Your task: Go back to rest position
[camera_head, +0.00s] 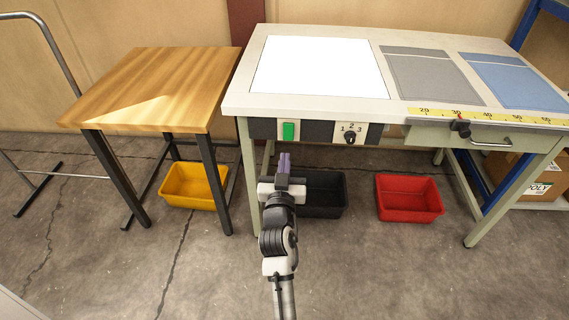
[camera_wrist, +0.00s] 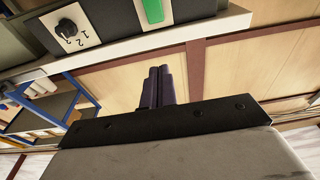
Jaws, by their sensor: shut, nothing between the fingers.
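My gripper (camera_head: 284,160) is in front of the workbench, below the level of its top, with purple fingers pointing up. The fingers also show in the wrist view (camera_wrist: 157,88), close together with nothing between them. The workbench (camera_head: 250,99) stands behind, with a white panel (camera_head: 320,67), a grey sheet (camera_head: 432,75) and a blue sheet (camera_head: 518,80) on top. Its front carries a green button (camera_head: 289,131) and a rotary dial (camera_head: 350,136). In the wrist view the green button (camera_wrist: 152,10) and the dial (camera_wrist: 68,27) appear at the top.
A wooden table (camera_head: 155,85) stands at the left. Yellow (camera_head: 192,187), black (camera_head: 320,205) and red (camera_head: 409,200) bins sit on the floor; my arm partly covers the black one. A cardboard box (camera_head: 540,178) is at the right. The floor in front is clear.

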